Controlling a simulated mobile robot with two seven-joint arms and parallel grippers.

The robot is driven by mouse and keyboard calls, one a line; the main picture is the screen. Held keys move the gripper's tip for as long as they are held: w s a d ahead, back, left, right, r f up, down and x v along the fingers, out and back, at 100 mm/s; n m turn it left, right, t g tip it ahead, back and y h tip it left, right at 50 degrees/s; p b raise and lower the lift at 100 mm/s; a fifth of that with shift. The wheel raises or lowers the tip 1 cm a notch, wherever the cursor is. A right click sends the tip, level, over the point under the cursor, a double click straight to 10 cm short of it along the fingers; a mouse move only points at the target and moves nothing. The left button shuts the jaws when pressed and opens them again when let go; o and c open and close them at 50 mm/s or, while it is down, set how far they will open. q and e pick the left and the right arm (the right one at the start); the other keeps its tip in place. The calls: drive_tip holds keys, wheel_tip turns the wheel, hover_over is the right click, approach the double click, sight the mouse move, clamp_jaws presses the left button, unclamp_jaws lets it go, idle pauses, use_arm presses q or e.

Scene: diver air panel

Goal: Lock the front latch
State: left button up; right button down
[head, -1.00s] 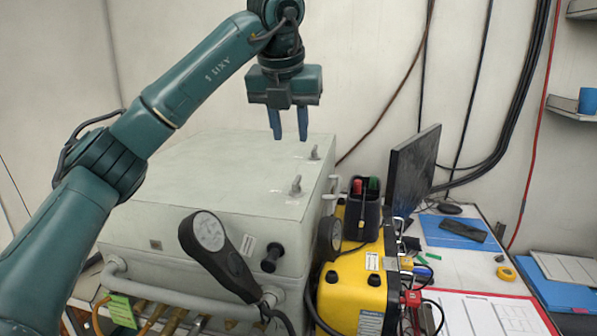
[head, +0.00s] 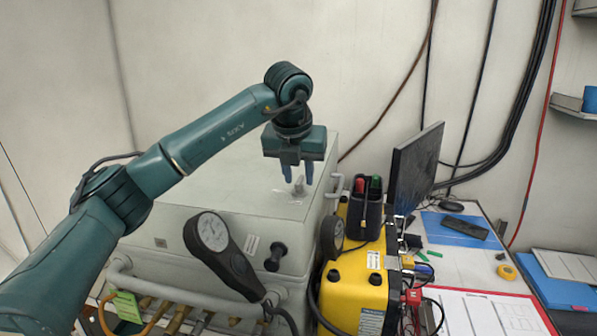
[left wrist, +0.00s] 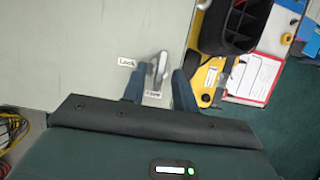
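The front latch (head: 298,187) is a small grey handle on top of the pale grey panel box (head: 215,195), near its right edge. In the left wrist view the latch (left wrist: 160,66) stands beyond and between the fingertips, with a "Lock" label (left wrist: 127,62) to its left and an "Open" label (left wrist: 153,94) by its near end. The handle lies roughly along the direction of the "Open" label. My left gripper (head: 297,178) points down over the latch, fingers apart on either side, with gaps visible. The rear latch is hidden behind the gripper. My right gripper is not in view.
A gauge (head: 213,232) on a dark holder and a black knob (head: 275,257) stand at the box's front. A yellow case (head: 358,290) with a black pen holder (head: 362,212) is right of the box. A monitor (head: 415,170) stands behind. The box lid's left part is clear.

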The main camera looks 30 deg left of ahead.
use_arm(q)
clamp_jaws()
idle(0.4)
drive_tip(key=m, duration=0.1)
drive_tip(key=m+h, duration=0.1)
drive_tip(key=m, duration=0.2)
drive_tip(key=shift+a+h, duration=0.25)
drive_tip(key=shift+h, duration=0.15)
drive_tip(key=m, duration=0.1)
drive_tip(key=m+h, duration=0.1)
drive_tip(key=m, duration=0.1)
drive_tip(key=shift+w+a+r+m, duration=0.1)
drive_tip(key=shift+a+m, duration=0.05)
drive_tip(key=shift+m, duration=0.15)
drive_tip(key=m+h, duration=0.1)
drive_tip(key=m, duration=0.1)
drive_tip(key=m+g+h, duration=0.1)
drive_tip(key=m, duration=0.2)
drive_tip(key=shift+w+a+g, duration=0.15)
drive_tip(key=shift+g, duration=0.15)
drive_tip(key=m, duration=0.2)
drive_tip(key=m+g, duration=0.1)
drive_tip(key=m, duration=0.2)
drive_tip(key=shift+w+g+h, duration=0.2)
drive_tip(key=shift+g+h, duration=0.1)
drive_tip(key=shift+h, duration=0.1)
drive_tip(key=shift+a+m, duration=0.1)
drive_tip(key=shift+m, duration=0.2)
drive_tip(key=shift+o, duration=0.4)
unclamp_jaws()
